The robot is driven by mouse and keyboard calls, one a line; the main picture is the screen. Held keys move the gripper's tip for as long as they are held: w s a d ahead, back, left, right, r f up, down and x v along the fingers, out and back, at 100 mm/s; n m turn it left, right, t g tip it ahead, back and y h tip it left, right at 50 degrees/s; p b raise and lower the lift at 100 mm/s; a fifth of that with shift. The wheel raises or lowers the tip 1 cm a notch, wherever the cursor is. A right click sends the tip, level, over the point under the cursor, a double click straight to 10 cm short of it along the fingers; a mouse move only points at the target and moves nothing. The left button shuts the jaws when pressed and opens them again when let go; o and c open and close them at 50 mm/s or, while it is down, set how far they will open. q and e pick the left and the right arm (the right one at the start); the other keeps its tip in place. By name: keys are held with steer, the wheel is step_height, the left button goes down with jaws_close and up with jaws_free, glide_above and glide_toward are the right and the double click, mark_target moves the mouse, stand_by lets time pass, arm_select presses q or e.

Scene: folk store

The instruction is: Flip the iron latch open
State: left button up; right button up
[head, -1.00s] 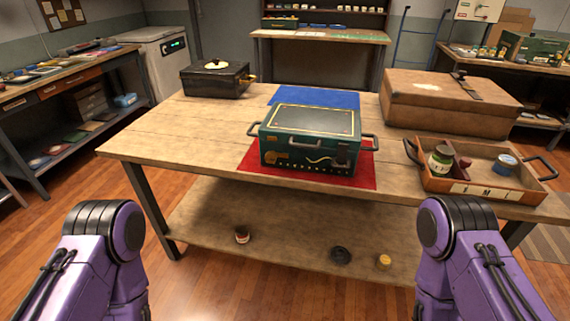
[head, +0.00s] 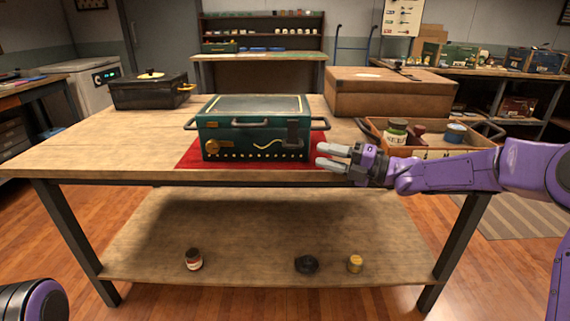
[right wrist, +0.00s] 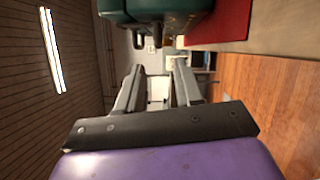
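A green box (head: 252,137) with gold trim stands on the red mat (head: 190,161) at the table's front edge. A dark iron latch (head: 292,136) is on the right of its front face; whether it is fastened is too small to tell. My right gripper (head: 318,156) is open and empty, in front of the box's lower right corner, with its fingers pointing left. In the right wrist view the two fingers (right wrist: 158,66) are apart, and part of the green box (right wrist: 165,8) shows at the top. My left gripper is out of view.
A brown case (head: 385,97) and a black box (head: 150,93) stand farther back. Wooden table top (head: 90,143) is clear at left.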

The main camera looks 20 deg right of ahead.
mark_target(294, 147)
steer(key=x, duration=1)
steer(key=shift+r, duration=0.1)
jaws_close()
